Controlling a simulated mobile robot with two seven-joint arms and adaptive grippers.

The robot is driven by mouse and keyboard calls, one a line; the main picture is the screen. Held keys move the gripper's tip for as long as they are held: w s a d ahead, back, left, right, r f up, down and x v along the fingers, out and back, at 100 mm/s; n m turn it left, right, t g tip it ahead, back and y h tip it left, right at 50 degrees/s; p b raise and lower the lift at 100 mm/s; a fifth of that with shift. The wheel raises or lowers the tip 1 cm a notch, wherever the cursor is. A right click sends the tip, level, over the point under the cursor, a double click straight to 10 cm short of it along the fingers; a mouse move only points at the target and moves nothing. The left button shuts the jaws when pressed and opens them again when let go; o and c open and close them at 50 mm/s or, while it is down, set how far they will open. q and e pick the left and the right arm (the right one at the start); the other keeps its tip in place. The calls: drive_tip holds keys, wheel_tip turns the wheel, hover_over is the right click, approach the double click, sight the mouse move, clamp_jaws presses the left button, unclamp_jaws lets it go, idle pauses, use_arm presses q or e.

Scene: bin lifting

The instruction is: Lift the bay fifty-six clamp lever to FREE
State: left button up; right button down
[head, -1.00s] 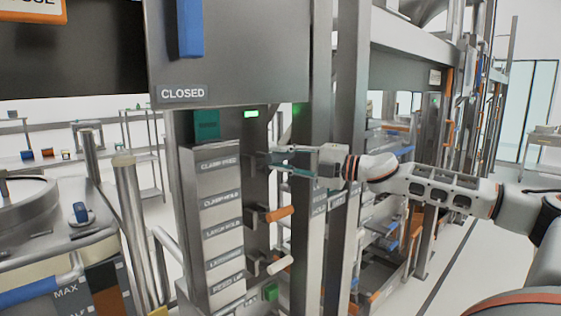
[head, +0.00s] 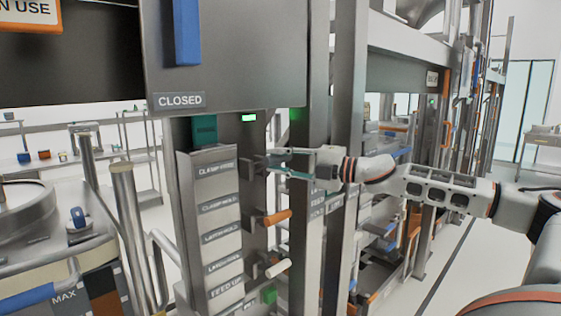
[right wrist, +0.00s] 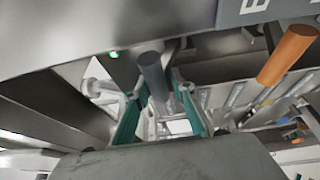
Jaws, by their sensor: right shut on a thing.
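The dark grey clamp lever (right wrist: 153,76) sticks out between the two teal fingers of my right gripper (right wrist: 157,112) in the right wrist view. The gripper is shut on it. In the head view my right gripper (head: 283,164) reaches in from the right at the post, level with the upper labels. There the lever is small and mostly hidden by the fingers. The label panel (head: 219,230) left of it has a top label that seems to read CLAMP FREE (head: 215,167) and one below that seems to read CLAMP HOLD (head: 219,204). My left gripper is not in view.
An orange-handled lever (head: 276,217) and a white-handled lever (head: 278,267) stick out below my right gripper. A green block (head: 269,295) is lower still. A steel upright (head: 308,215) stands close behind the fingers. A CLOSED plate (head: 180,100) hangs above left.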

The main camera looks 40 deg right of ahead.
drive_tip(key=c, duration=2)
unclamp_jaws()
drive_tip(key=shift+d+r+t, duration=0.25)
drive_tip(key=shift+r+t, duration=0.05)
drive_tip(key=shift+r, duration=0.5)
drive_tip(key=shift+c, duration=0.2)
drive_tip(key=shift+o, duration=1)
drive_tip(key=shift+w+a+f, duration=0.15)
drive_tip(key=shift+w, duration=0.25)
drive_tip(key=shift+a+f, duration=0.1)
drive_tip(key=shift+f, duration=0.05)
